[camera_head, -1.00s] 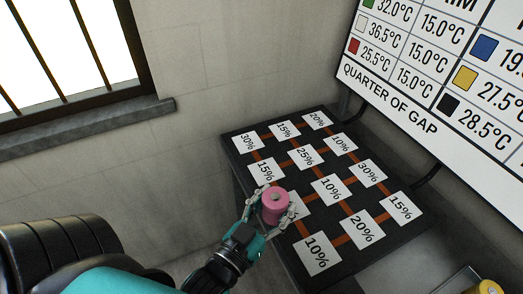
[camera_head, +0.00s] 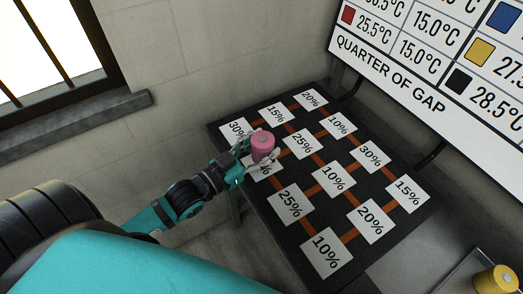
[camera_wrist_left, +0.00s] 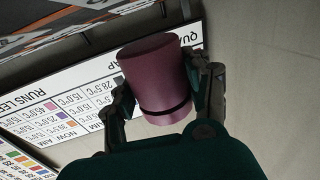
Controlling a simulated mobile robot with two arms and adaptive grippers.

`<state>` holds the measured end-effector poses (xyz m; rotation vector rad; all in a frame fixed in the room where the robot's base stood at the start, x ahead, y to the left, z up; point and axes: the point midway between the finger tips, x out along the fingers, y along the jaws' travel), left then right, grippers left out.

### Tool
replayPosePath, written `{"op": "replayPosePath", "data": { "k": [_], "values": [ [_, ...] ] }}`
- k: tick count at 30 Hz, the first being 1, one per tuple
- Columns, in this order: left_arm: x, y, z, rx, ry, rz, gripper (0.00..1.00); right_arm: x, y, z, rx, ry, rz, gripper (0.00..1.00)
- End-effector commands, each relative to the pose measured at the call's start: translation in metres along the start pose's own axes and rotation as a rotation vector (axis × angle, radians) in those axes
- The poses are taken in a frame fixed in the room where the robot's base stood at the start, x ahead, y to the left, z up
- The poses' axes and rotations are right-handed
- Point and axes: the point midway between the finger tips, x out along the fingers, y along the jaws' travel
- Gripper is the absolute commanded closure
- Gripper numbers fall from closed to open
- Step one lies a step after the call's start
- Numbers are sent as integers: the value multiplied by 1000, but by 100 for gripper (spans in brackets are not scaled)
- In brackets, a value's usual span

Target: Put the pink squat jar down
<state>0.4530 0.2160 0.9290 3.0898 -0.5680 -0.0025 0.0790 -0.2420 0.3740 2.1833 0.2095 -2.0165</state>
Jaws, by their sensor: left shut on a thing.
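The pink squat jar (camera_head: 263,145) is held in my left gripper (camera_head: 256,152), over the left side of the black board (camera_head: 289,163) with white percent cards. The gripper is shut around the jar's sides. The jar covers part of a card (camera_head: 261,168) at the left edge. In the left wrist view the jar (camera_wrist_left: 155,75) sits between the two fingers, with a dark band near its lower end. I cannot tell whether its base touches the board. My right gripper is not in view.
A yellow jar (camera_head: 496,280) stands on a grey tray (camera_head: 462,276) at the lower right. A temperature sign (camera_head: 420,70) stands behind the board. The other percent cards, such as the 20% card (camera_head: 371,220), are bare. A barred window is at the left.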

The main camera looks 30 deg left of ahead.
Motion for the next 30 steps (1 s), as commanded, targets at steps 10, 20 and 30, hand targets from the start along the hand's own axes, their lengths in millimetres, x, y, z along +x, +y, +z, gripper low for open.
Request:
{"op": "replayPosePath", "data": {
  "k": [10,20,30],
  "values": [
    [4,-9,29,-2,-1,-1,88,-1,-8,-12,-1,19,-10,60],
    [4,-8,36,-1,2,1,88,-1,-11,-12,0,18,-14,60],
    [4,-8,39,-1,0,0,27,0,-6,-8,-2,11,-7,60]
  ]
}}
